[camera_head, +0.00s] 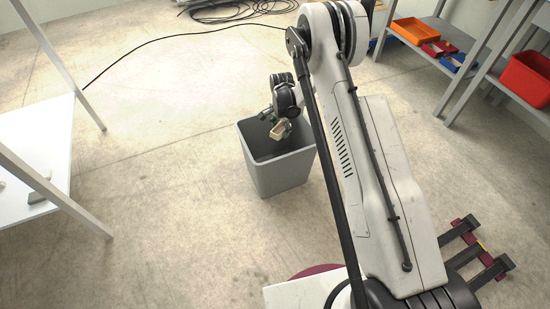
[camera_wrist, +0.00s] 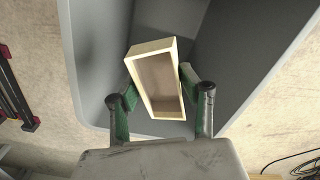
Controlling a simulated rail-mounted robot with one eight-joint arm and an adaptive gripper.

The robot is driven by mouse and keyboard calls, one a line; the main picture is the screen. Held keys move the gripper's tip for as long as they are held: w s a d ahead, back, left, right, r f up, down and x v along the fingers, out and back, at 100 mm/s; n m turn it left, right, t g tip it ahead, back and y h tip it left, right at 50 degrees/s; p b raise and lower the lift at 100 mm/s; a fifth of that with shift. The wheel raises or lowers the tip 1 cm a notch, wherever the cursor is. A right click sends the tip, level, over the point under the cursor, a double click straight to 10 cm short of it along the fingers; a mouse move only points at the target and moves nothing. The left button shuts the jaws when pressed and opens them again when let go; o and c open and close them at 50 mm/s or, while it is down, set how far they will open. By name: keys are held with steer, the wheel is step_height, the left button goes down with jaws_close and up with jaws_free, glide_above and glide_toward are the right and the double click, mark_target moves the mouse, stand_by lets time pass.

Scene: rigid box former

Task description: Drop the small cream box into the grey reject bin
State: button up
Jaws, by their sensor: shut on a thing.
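The small cream box (camera_head: 277,130) is held by my gripper (camera_head: 275,120) over the mouth of the grey reject bin (camera_head: 282,175). In the wrist view my gripper (camera_wrist: 160,92) is shut with one green-padded finger on each side of the cream box (camera_wrist: 157,50). The box is open-topped, looks empty and is slightly tilted. The grey bin (camera_wrist: 88,60) shows around and behind the box in the wrist view. In the head view the bin stands upright on the floor, and its inside is mostly dark. Whether the box is below the rim, I cannot tell.
A white table (camera_head: 40,135) stands at the left. Shelves at the right hold an orange tray (camera_head: 416,31) and a red bin (camera_head: 527,78). A black cable (camera_head: 165,38) runs across the floor behind the bin. The floor left of the bin is clear.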

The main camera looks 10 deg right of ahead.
steer(key=o, duration=1.1)
step_height(320, 180, up, 12)
stand_by(0.5)
